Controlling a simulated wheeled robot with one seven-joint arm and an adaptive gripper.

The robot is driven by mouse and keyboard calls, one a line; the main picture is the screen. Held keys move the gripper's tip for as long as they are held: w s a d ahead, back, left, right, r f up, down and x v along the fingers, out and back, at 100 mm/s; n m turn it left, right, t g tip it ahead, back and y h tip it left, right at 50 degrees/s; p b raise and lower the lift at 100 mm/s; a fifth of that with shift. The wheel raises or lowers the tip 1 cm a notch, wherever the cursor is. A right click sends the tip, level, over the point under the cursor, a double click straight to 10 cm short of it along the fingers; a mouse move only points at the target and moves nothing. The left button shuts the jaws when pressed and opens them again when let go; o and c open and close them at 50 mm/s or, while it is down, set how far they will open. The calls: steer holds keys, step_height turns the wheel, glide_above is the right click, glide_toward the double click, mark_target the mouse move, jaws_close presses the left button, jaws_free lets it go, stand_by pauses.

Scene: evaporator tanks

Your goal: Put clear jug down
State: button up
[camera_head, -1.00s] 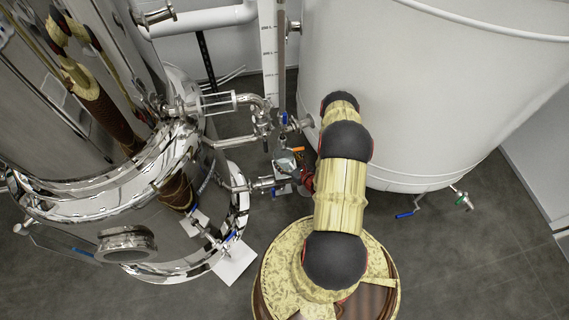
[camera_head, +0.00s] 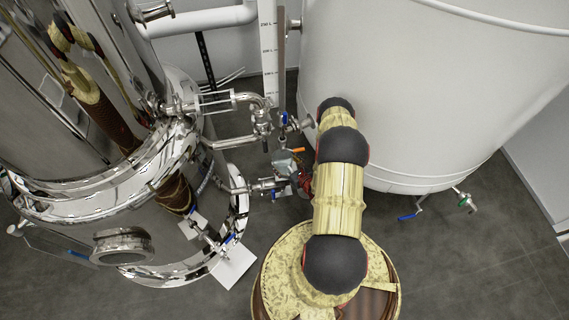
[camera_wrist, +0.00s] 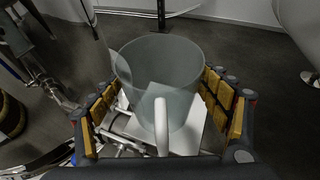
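The clear jug (camera_wrist: 150,80) fills the middle of the wrist view, greyish and see-through. Its pale handle (camera_wrist: 162,128) faces the camera. My gripper (camera_wrist: 160,88) has one yellow-padded finger on either side of the jug, spread about as wide as its body. The right finger looks to be against the wall; contact on the left is less clear. I cannot tell whether the jug's base rests on anything.
A steel tank (camera_head: 50,220) stands left, with valves and pipes (camera_head: 262,120) reaching toward the centre. A large white tank (camera_head: 430,90) stands right, with a blue-handled valve (camera_head: 408,216) below. A white sheet (camera_head: 234,266) lies on the floor. Grey floor (camera_head: 470,270) is clear at lower right.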

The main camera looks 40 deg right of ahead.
steer(key=shift+o, duration=0.9)
steer(key=shift+r, duration=0.1)
steer(key=p+v, duration=0.4)
steer(key=v, duration=0.8)
